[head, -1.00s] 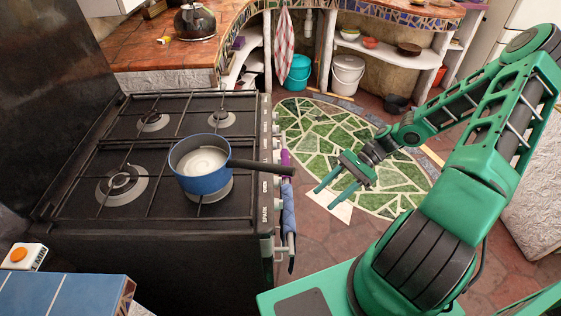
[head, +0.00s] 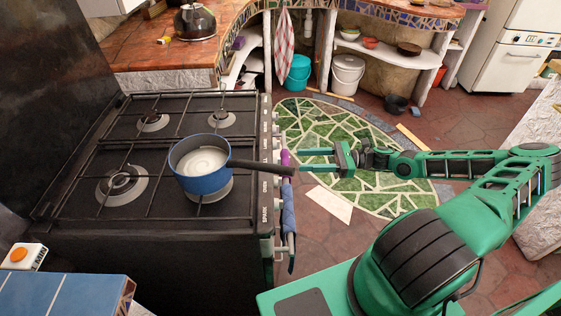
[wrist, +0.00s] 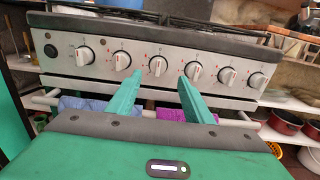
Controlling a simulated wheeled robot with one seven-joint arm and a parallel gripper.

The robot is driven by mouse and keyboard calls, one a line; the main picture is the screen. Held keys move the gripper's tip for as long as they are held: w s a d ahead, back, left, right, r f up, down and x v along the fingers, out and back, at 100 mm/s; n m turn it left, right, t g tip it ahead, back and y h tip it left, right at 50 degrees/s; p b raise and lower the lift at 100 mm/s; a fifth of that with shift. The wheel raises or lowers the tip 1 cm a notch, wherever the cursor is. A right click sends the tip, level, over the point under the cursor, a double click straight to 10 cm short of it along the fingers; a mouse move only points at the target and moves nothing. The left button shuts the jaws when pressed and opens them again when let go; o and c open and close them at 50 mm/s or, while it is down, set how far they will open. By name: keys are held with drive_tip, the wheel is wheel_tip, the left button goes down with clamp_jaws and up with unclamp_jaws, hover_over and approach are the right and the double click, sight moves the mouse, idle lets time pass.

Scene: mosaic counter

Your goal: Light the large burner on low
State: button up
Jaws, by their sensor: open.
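The black stove (head: 150,215) has several burners on top. The widest in sight is the front left burner (head: 122,184); no flame shows on it. My gripper (head: 300,159) is open and empty, pointing at the panel. In the wrist view its fingertips (wrist: 160,80) are below the middle knobs, apparently apart from them.
The pot's dark handle (head: 265,168) sticks out over the stove's front edge near my gripper. A rail with blue cloth (head: 289,215) and purple cloth (head: 285,158) hangs below the knobs. A blue tiled counter (head: 65,293) is at the lower left.

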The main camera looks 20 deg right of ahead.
sight(276, 162)
drive_tip(key=x, duration=0.8)
drive_tip(key=shift+a, duration=0.1)
drive_tip(key=shift+c, duration=0.6)
